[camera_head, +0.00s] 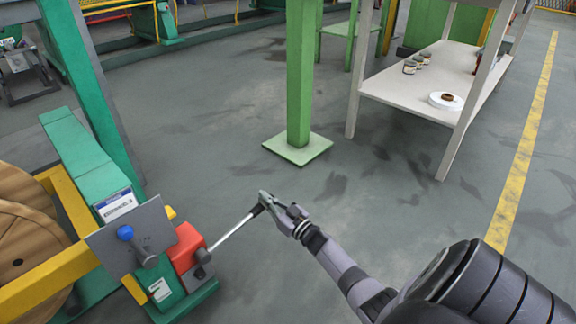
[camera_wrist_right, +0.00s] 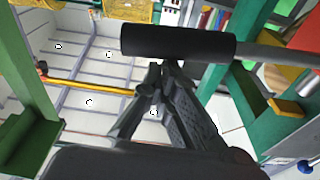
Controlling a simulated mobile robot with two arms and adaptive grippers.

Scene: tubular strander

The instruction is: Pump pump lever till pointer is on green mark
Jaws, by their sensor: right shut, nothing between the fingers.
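The pump lever (camera_head: 232,230) is a thin pale metal rod with a black grip. It rises up and to the right from the red pump block (camera_head: 187,242) at the lower left. My right gripper (camera_head: 265,198) is at the lever's grip end. In the right wrist view the black grip (camera_wrist_right: 178,42) lies across, just beyond the closed fingertips (camera_wrist_right: 160,68). The fingers are shut with nothing between them. I cannot tell whether they touch the grip. I cannot make out a pointer or a green mark. My left gripper is not in view.
A grey plate with a blue knob (camera_head: 125,232) stands left of the pump block. A wooden reel (camera_head: 30,240) and yellow bars are at the far left. A green post (camera_head: 300,75) stands beyond the lever. A white shelf (camera_head: 413,89) is further back. Floor right of the lever is open.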

